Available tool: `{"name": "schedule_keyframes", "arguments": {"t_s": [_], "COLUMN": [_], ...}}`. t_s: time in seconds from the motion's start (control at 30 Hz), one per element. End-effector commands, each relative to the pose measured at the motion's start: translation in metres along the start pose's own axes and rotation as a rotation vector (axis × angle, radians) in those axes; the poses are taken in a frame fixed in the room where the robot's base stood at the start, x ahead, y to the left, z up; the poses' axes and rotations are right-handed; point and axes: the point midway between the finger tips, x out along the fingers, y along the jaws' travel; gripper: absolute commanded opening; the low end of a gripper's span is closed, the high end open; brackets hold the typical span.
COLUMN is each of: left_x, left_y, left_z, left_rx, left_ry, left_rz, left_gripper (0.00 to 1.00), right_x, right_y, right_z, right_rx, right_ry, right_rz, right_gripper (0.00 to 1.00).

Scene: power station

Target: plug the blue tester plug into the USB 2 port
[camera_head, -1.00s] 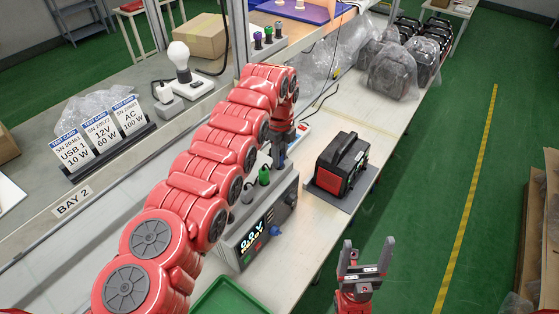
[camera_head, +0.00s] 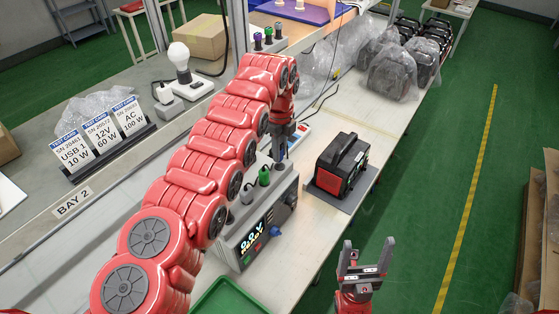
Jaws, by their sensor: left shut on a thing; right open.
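My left gripper (camera_head: 281,146) hangs fingers-down above the back of the grey tester box (camera_head: 235,243). It is shut on the small dark-blue tester plug (camera_head: 281,154), mostly hidden between the fingers. The red and black power station (camera_head: 342,165) sits on a dark mat to the right of the gripper. Its USB 2 port cannot be made out. My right gripper (camera_head: 366,258) is open and empty, past the table's right edge.
A green tray (camera_head: 222,298) lies in front of the tester. Test cards (camera_head: 99,136) and a lamp (camera_head: 184,69) stand on the left shelf. Bagged power stations (camera_head: 393,73) are at the far end. Bare table (camera_head: 336,118) lies behind the power station.

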Motion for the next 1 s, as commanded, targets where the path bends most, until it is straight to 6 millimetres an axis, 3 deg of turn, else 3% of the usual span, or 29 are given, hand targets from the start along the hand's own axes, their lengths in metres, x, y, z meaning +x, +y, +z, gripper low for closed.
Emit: {"name": "schedule_keyframes", "arguments": {"t_s": [0.53,1.0], "left_x": [-0.032,-0.034], "left_y": [-0.001,0.000], "left_z": [-0.001,-0.001], "left_rx": [0.002,0.001], "left_ry": [0.000,0.000], "left_rz": [-0.002,-0.001], "left_gripper": [0.00,0.00], "right_x": [0.015,0.015], "right_y": [0.001,0.001], "right_z": [-0.003,-0.003], "right_rx": [0.000,0.000], "right_ry": [0.000,0.000], "right_rz": [0.000,0.000], "right_gripper": [0.80,0.80]}}
